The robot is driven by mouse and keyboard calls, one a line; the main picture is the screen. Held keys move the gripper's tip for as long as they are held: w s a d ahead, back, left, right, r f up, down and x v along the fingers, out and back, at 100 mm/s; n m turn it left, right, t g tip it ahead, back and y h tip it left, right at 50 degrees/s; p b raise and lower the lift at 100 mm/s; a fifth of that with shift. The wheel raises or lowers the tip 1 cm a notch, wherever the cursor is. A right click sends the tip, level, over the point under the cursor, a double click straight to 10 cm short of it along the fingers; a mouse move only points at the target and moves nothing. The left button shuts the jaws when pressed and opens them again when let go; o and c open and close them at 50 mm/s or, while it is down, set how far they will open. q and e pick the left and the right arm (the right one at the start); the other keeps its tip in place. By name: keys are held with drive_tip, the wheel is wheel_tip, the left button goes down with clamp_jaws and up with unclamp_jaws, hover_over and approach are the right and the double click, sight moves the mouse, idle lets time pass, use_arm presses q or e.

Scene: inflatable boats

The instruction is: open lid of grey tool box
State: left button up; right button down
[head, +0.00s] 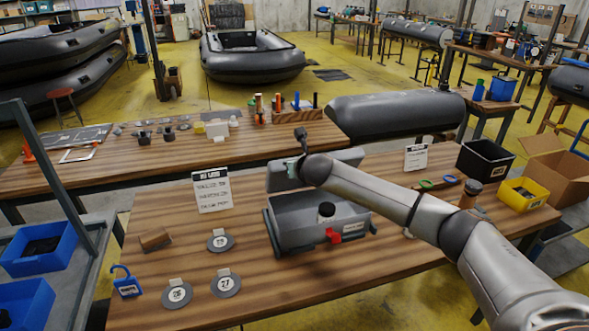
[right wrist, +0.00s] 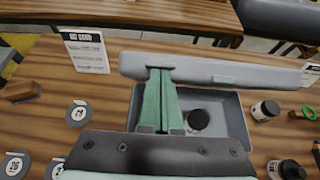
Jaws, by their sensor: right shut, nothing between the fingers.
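The grey tool box (head: 290,238) stands on the wooden table, its tray open to view. Its lid (head: 345,157) is raised along the back edge; in the right wrist view the lid (right wrist: 225,70) spans behind the tray (right wrist: 238,122). A black-capped jar (head: 326,210) is inside the box. A red latch (head: 334,236) is on the front. My right gripper (right wrist: 160,73) is shut and empty, its green fingers over the tray with their tips at the lid. In the head view my right arm hides part of the lid. My left gripper is out of view.
A sign card (head: 211,190) and several round numbered tags (head: 226,283) are left of the box. A blue padlock (head: 126,284) lies near the left edge. A black bin (head: 485,160) and a yellow bin (head: 522,194) stand at the right.

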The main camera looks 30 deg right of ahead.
sight(287, 159)
drive_tip(key=shift+w+d+r, duration=0.15)
drive_tip(key=shift+w+r, duration=0.15)
drive_tip(key=shift+w, duration=0.35)
drive_tip(key=shift+w+d+r, duration=0.1)
drive_tip(key=shift+w+r, duration=0.2)
drive_tip(key=shift+w, duration=0.4)
drive_tip(key=shift+w+d+r, duration=0.15)
drive_tip(key=shift+w, duration=0.4)
drive_tip(key=shift+w+d+r, duration=0.1)
drive_tip(key=shift+w+d, duration=0.05)
drive_tip(key=shift+w, duration=0.45)
drive_tip(key=shift+w+d+r, duration=0.15)
drive_tip(key=shift+w, duration=0.55)
drive_tip(key=f+v, duration=0.1)
drive_tip(key=v, duration=0.6)
drive_tip(key=shift+s+f, duration=0.2)
drive_tip(key=shift+s, duration=0.3)
drive_tip(key=shift+a, duration=0.1)
